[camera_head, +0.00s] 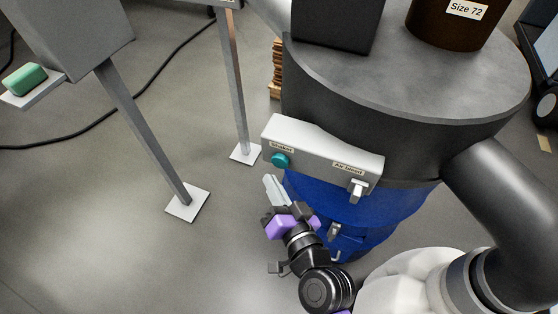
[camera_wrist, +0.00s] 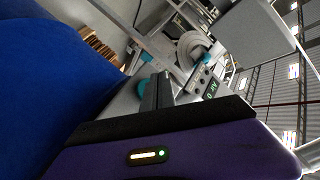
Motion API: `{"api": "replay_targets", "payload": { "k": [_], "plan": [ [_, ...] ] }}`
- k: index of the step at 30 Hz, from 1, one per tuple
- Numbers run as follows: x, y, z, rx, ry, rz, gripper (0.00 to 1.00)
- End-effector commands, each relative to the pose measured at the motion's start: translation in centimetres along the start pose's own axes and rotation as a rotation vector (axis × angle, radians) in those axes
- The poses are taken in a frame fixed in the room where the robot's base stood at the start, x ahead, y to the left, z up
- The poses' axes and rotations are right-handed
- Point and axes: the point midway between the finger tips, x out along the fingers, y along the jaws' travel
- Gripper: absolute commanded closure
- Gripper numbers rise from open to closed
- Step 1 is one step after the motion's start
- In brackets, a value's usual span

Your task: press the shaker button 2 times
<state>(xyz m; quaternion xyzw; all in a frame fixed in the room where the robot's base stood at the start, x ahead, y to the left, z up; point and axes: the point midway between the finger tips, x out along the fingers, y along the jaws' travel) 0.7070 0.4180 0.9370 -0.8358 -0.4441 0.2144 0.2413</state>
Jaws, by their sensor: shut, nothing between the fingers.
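The shaker button (camera_head: 280,160) is a round teal knob on the left end of a pale grey control box (camera_head: 318,150), below a small "Shaker" label. The box is fixed to the side of the dark drum. My gripper (camera_head: 270,182) is shut and empty, its grey fingertips just below and slightly left of the button in the head view. A small gap seems to separate them. In the wrist view, the fingers (camera_wrist: 157,92) point away from the camera. Teal bits show close beside them, but I cannot tell which one is the button.
A silver lever (camera_head: 356,191) sticks out on the right end of the box. The blue lower drum (camera_head: 400,205) stands right of my gripper and fills the left of the wrist view (camera_wrist: 45,80). A grey post (camera_head: 150,135) stands at left; floor between is clear.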

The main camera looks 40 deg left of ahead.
Motion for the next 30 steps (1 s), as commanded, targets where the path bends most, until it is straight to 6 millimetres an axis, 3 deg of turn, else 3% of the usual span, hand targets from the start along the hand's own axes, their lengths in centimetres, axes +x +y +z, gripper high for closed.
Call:
{"api": "replay_targets", "payload": {
  "k": [10, 30],
  "plan": [
    [-2.0, -1.5, 1.4, 0.0, 0.0, 0.0, 1.0],
    [-2.2, -1.6, 1.6, 0.0, 0.0, 0.0, 1.0]
  ]
}}
